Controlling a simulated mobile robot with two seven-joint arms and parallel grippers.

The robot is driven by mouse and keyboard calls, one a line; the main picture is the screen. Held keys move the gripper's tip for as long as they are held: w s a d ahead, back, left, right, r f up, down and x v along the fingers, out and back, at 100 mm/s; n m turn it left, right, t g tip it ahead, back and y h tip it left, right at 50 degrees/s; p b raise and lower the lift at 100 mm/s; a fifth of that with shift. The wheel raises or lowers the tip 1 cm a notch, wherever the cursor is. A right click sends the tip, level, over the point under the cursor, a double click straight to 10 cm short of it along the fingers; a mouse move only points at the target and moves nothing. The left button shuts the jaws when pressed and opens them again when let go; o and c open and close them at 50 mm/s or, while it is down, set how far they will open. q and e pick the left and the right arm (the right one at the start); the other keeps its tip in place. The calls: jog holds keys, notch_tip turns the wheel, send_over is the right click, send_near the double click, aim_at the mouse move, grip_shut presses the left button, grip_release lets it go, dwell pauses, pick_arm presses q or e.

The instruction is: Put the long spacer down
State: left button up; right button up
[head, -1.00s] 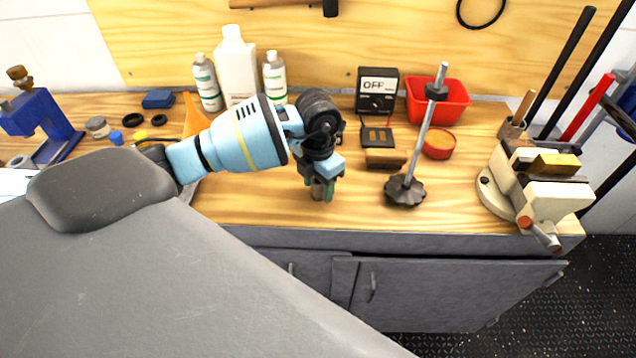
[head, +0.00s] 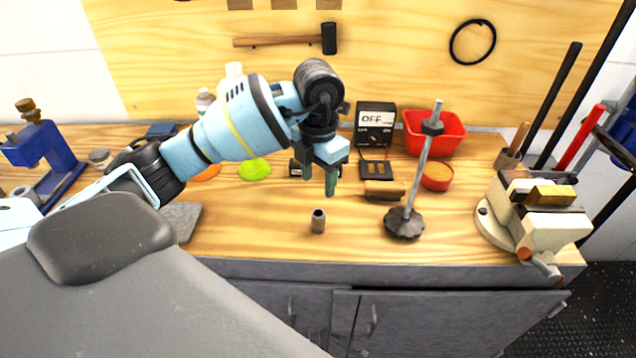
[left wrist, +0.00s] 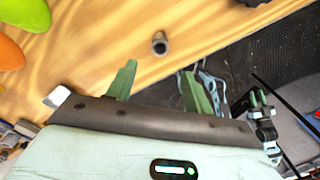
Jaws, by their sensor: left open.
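The long spacer (head: 318,221) is a small brown-grey hollow cylinder. It stands upright on the wooden bench top, near the front edge, in the head view. In the left wrist view the spacer (left wrist: 159,43) shows its open end, beyond the fingertips and between their lines. My left gripper (head: 319,185) is open and empty, above and behind the spacer in the head view, with green fingers spread apart. The left gripper (left wrist: 157,82) also shows spread in the left wrist view. Nothing touches the spacer but the bench.
A rod stand with a dark base (head: 405,223) stands right of the spacer. A brush (head: 384,190), a meter (head: 375,122) and a red bin (head: 436,132) lie behind. A vise (head: 535,215) is at the right. Bench (head: 260,230) around the spacer is clear.

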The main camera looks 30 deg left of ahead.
pick_arm(q)
jog(key=s+d+f+m+g+h, duration=0.1)
jog(key=s+d+f+h, duration=0.2)
jog(key=d, duration=0.3)
jog(key=s+d+f+m+g+h, duration=0.1)
jog(key=s+d+f+h, duration=0.2)
jog(key=d, duration=0.4)
jog(key=s+d+r+n+t+h, duration=0.1)
jog(key=s+d+n+t+h, duration=0.35)
jog(key=d+n+h, duration=0.6)
jog(key=s+a+f+n+t+y, duration=0.1)
jog(key=a+f+n+t+y, duration=0.3)
jog(key=f+n+t, duration=0.45)
jog(key=s+a+f+n+t+y, duration=0.2)
jog(key=a+f+n+t+y, duration=0.25)
jog(key=n, duration=0.75)
jog(key=s+a+f+n+g+y, duration=0.3)
jog(key=s+f+n, duration=0.1)
jog(key=s+f, duration=0.3)
jog(key=s+a+f+n+g+y, duration=0.2)
jog(key=s+f, duration=0.5)
jog(key=s, duration=0.4)
jog(key=shift+a+f+n+g+y, duration=0.4)
jog(key=shift+n+g+y, duration=0.1)
jog(key=shift+n+g, duration=0.5)
